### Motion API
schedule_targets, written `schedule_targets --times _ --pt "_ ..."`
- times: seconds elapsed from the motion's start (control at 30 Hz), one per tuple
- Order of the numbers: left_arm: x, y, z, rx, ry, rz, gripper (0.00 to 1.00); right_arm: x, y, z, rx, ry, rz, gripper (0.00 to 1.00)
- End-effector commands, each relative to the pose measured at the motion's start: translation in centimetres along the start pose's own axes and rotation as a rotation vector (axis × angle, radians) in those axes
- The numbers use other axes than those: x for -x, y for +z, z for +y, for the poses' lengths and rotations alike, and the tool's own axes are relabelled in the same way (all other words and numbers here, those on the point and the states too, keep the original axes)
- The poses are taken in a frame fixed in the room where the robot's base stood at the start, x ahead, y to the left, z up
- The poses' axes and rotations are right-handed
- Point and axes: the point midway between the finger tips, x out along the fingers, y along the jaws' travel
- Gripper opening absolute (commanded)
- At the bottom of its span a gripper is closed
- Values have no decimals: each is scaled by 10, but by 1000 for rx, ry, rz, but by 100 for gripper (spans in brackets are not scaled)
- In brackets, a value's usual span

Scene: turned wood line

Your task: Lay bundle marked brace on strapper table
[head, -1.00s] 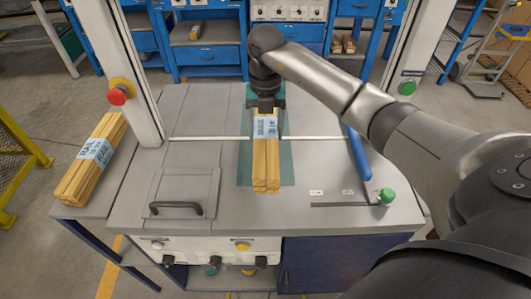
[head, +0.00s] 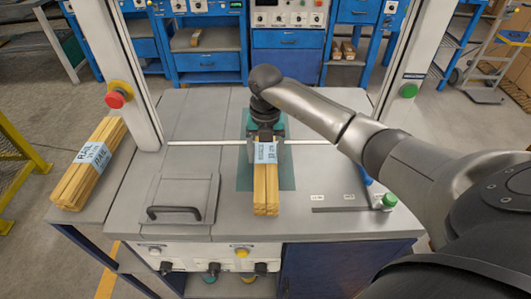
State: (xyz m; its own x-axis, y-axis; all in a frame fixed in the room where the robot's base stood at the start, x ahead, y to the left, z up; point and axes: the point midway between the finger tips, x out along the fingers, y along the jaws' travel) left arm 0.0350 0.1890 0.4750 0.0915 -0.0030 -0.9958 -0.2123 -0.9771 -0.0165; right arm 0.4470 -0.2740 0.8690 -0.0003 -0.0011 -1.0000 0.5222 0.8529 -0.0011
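The bundle marked brace (head: 266,195) is a set of long light wood sticks with a pale blue label. It lies lengthwise over the green mat (head: 245,178) on the strapper table (head: 225,222), and its near end reaches past the mat's front edge. My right gripper (head: 266,140) points down at the bundle's far part, with its fingers on either side, shut on it. The far end is hidden under the gripper. I cannot tell whether the bundle touches the table or is just above it. My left gripper is not in view.
A bundle marked rail (head: 88,170) lies on the side surface at left. Two white posts with a red button (head: 116,99) and a green button (head: 409,90) flank the table. A black handle (head: 174,213) sits on a panel at left. A green knob (head: 389,199) stands at right.

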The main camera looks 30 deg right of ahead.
Motion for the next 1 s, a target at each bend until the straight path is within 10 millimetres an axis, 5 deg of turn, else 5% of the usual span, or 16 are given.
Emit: schedule_targets --times 0.2,0.53,1.0 --pt "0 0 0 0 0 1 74 1 0 0 0 0 0 100" --pt "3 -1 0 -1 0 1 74 8 1 0 0 2 -2 100" --pt "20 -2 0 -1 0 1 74 100 1 0 0 1 -4 100"
